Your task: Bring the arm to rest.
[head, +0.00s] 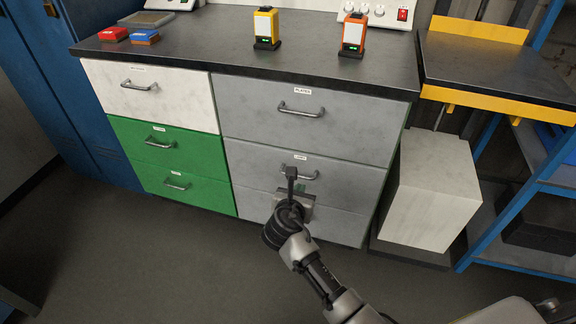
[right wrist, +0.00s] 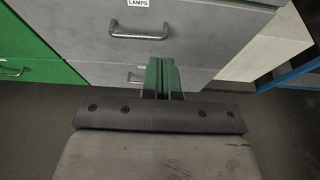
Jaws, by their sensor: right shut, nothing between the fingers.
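My right gripper (head: 291,175) is in front of the grey drawers of the cabinet, over the lower part of the drawer front in the head view. Its fingers are together with nothing between them. In the right wrist view the closed fingers (right wrist: 161,78) point toward the cabinet, just below the handle of the drawer labelled LAMPS (right wrist: 190,25). I cannot tell whether they touch the cabinet front. My left gripper is not in view.
The cabinet (head: 300,150) has white, green and grey drawers, all shut. On its dark worktop (head: 210,45) stand a yellow device (head: 266,26) and an orange device (head: 352,34). A white box (head: 432,190) and blue shelving (head: 510,215) stand right. Floor (head: 150,260) at left is clear.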

